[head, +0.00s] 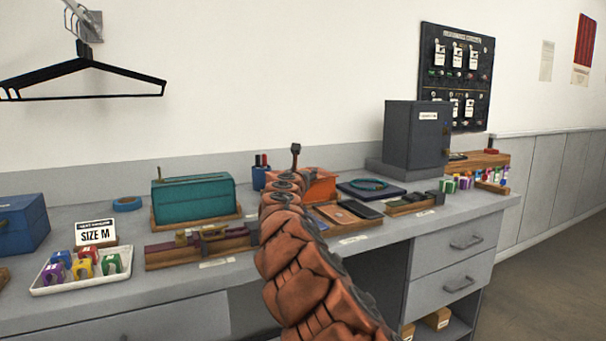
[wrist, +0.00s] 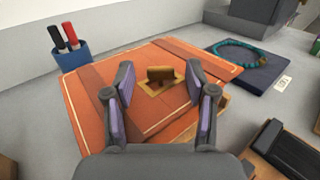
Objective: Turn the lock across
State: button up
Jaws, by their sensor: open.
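A small brass turn lock (wrist: 160,75) sits on a yellowish plate on the flap of an orange leather case (wrist: 88,98) in the wrist view. Its knob stands up from the plate, its long side roughly left to right in the picture. My gripper (wrist: 160,84) is open, with one finger left and one right of the lock. Gaps show between the fingers and the knob in the picture; its exact distance is unclear. In the head view, my arm hides most of the case (head: 322,187), and the lock is hidden.
A blue pen cup (wrist: 69,50) stands left of the case. A dark pad (wrist: 250,72) with a turquoise necklace lies to its right. In the head view, a teal box (head: 193,200) and a wooden tray (head: 345,224) stand close by on the grey counter (head: 215,281).

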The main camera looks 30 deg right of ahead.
jog(key=shift+v, duration=6)
